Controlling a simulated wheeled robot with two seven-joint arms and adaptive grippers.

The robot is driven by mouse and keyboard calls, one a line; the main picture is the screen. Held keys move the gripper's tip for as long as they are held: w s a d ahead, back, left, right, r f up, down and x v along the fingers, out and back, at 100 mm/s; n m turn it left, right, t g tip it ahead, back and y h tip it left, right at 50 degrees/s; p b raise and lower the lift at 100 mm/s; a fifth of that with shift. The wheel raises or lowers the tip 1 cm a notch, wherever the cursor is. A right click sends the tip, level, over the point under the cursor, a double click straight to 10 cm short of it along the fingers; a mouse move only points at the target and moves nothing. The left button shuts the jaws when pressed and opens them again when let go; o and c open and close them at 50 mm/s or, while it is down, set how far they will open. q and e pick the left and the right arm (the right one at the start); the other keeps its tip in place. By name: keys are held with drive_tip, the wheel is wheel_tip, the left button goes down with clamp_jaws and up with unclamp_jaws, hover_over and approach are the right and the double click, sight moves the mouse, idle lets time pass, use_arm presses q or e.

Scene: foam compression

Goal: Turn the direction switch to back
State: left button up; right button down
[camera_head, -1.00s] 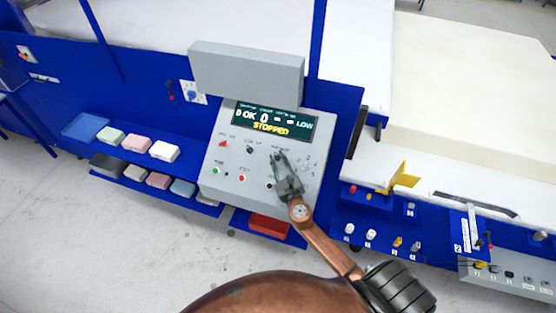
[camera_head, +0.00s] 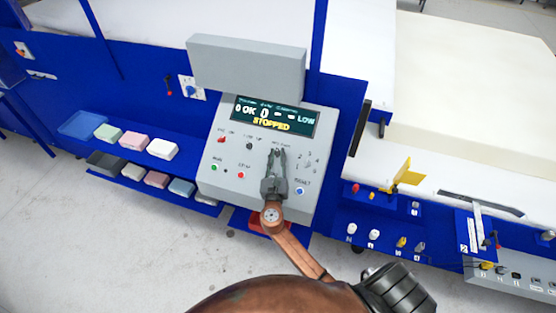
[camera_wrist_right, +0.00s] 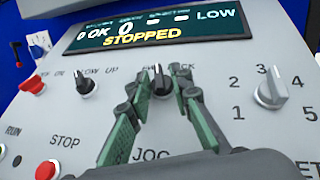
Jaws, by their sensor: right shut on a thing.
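The direction switch (camera_wrist_right: 160,84) is a dark rotary knob on the sloped grey console (camera_head: 225,185). Its light mark points about straight up, and part of its label, ending in "CK", shows at its upper right. My right gripper (camera_head: 277,151) is over the console; in the right wrist view its two green-padded fingers (camera_wrist_right: 162,88) stand on either side of the knob and are shut on it. The fingers cover part of the label. In the head view the gripper hides the knob. My left gripper is not in view.
A numbered knob (camera_wrist_right: 270,90) is right of the switch and another dark knob (camera_wrist_right: 86,83) left of it. A red stop button (camera_wrist_right: 46,170) is lower left. The display (camera_head: 272,116) reads STOPPED. Foam blocks (camera_head: 134,140) lie on blue shelves at left.

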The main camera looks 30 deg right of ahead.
drive_tip(key=m+g+h+b, duration=0.1)
drive_tip(key=m+g+h, duration=0.1)
drive_tip(key=m+g+h+b, duration=0.1)
drive_tip(key=m+g+b, duration=0.1)
drive_tip(key=m, duration=0.1)
drive_tip(key=m+g+h+b, duration=0.2)
drive_tip(key=m, duration=0.1)
drive_tip(key=shift+w+a+f+h, duration=0.3)
drive_tip(key=shift+a, duration=0.1)
drive_tip(key=m+g+b, duration=0.1)
drive_tip(key=m+g, duration=0.1)
drive_tip(key=m+g+h+b, duration=0.1)
drive_tip(key=m+g+b, duration=0.1)
drive_tip(key=m+g, duration=0.1)
drive_tip(key=shift+w+r+h, duration=0.15)
drive_tip(key=shift+w+h, duration=0.05)
drive_tip(key=shift+h, duration=0.1)
drive_tip(key=shift+r+m+g+b, duration=0.1)
drive_tip(key=shift+m+g+b, duration=0.6)
drive_tip(key=shift+m+g, duration=0.65)
drive_tip(key=shift+g, duration=0.35)
drive_tip(key=c, duration=2.1)
unclamp_jaws()
drive_tip(key=shift+a+r, duration=0.1)
